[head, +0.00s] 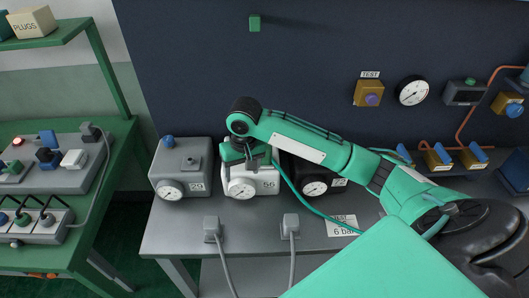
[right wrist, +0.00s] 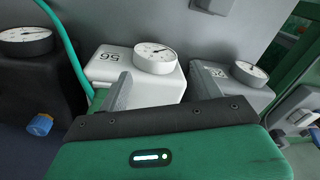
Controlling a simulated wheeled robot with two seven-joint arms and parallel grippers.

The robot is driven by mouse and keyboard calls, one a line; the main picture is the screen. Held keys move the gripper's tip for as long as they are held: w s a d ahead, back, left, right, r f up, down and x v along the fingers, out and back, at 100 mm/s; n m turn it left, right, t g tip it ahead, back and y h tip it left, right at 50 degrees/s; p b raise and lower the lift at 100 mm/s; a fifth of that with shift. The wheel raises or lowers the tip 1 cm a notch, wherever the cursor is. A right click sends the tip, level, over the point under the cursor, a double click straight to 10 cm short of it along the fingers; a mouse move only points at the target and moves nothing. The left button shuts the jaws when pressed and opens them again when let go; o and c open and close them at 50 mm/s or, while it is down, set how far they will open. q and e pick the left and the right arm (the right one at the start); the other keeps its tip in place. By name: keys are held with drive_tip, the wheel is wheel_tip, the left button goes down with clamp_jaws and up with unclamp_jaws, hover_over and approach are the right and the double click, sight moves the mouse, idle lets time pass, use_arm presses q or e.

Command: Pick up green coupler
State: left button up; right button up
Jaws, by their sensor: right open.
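No green coupler shows clearly as such. A small green block (head: 254,23) sits high on the dark wall, but I cannot tell what it is. My right gripper (head: 250,160) reaches down over the white gauge box (head: 238,184) and hides part of its top. In the right wrist view its two grey fingers (right wrist: 160,75) are apart, with the white box (right wrist: 108,66) beyond them and no held object visible. The dark palm edge covers the near side of the box. A green hose (right wrist: 67,42) runs down beside it. My left gripper is out of view.
A grey gauge box (head: 181,160) with a blue knob stands left of the white box, a black gauge box (head: 314,179) right of it. Two grey plugs with cables (head: 211,226) sit at the grey bench's front edge. A green side table (head: 118,180) stands left.

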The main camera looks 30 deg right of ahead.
drive_tip(key=w+d+r+m+g, duration=0.1)
drive_tip(key=w+d+r+m, duration=0.3)
drive_tip(key=d+r, duration=0.6)
drive_tip(key=shift+m+h, duration=0.3)
drive_tip(key=shift+h, duration=0.1)
drive_tip(key=f, duration=0.2)
drive_tip(key=f+p, duration=0.1)
drive_tip(key=f, duration=0.4)
drive_tip(key=shift+a+f, duration=0.25)
drive_tip(key=f, duration=0.1)
drive_tip(key=f+p, duration=0.1)
drive_tip(key=f, duration=0.1)
drive_tip(key=f+p, duration=0.1)
drive_tip(key=f, duration=0.1)
drive_tip(key=shift+s+d, duration=0.15)
drive_tip(key=shift+d, duration=0.2)
drive_tip(key=shift+f, duration=0.2)
drive_tip(key=c, duration=1.2)
drive_tip(key=shift+r, duration=0.1)
